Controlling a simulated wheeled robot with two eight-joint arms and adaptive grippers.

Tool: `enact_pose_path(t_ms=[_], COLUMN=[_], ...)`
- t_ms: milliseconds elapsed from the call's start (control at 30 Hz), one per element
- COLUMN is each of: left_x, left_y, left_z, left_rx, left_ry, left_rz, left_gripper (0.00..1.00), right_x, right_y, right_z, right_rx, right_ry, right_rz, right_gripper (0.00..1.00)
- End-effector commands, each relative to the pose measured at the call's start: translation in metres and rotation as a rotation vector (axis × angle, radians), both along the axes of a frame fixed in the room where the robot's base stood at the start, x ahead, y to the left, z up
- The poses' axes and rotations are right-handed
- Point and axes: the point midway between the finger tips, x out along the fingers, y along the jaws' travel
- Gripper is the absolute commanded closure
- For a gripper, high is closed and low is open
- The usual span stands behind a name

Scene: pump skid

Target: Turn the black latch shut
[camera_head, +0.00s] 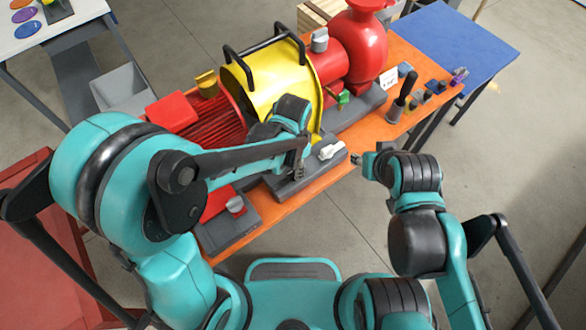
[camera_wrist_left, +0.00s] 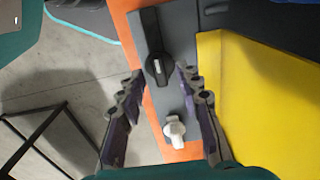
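The black latch (camera_wrist_left: 158,62) is a dark knob with a pale mark on its grey base plate (camera_wrist_left: 181,15). In the left wrist view its long side runs roughly along the plate. My left gripper (camera_wrist_left: 160,75) is open, with one fingertip on each side of the latch's near end. I cannot tell whether they touch it. In the head view my left gripper (camera_head: 300,160) is over the plate and the latch is not clearly seen. My right gripper (camera_head: 359,160) is apart from it, right of the orange bench; its opening is too small to judge.
A white latch (camera_wrist_left: 174,130) is beside the black one and also shows in the head view (camera_head: 329,150). A yellow guard (camera_head: 262,88) stands close behind, with the red pump (camera_head: 361,45) beyond. The orange bench edge (camera_head: 338,172) is near; open floor lies right.

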Motion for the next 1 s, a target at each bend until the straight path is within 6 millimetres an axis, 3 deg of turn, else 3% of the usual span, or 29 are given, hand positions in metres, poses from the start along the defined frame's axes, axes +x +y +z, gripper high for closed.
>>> enact_pose_path(t_ms=[100, 400, 533, 1000], left_x=[0.0000, -0.0001, -0.0001, -0.0001], left_y=[0.0002, 0.0002, 0.0002, 0.0003], left_z=[-0.0103, -0.0117, -0.0116, -0.0120], left_rx=[0.000, 0.000, 0.000, -0.001], left_ry=[0.000, 0.000, 0.000, -0.001], left_rz=[0.001, 0.001, 0.001, -0.045], left_gripper=[0.66, 0.66, 1.00, 1.00], right_x=[0.0001, 0.0001, 0.0001, 0.0000], right_y=[0.0000, 0.0000, 0.0000, 0.0000], right_z=[-0.0035, -0.0032, -0.0032, -0.0049], right_rx=[0.000, 0.000, 0.000, 0.000], right_ry=[0.000, 0.000, 0.000, 0.000], right_rz=[0.000, 0.000, 0.000, 0.000], right_gripper=[0.60, 0.60, 0.60, 0.60])
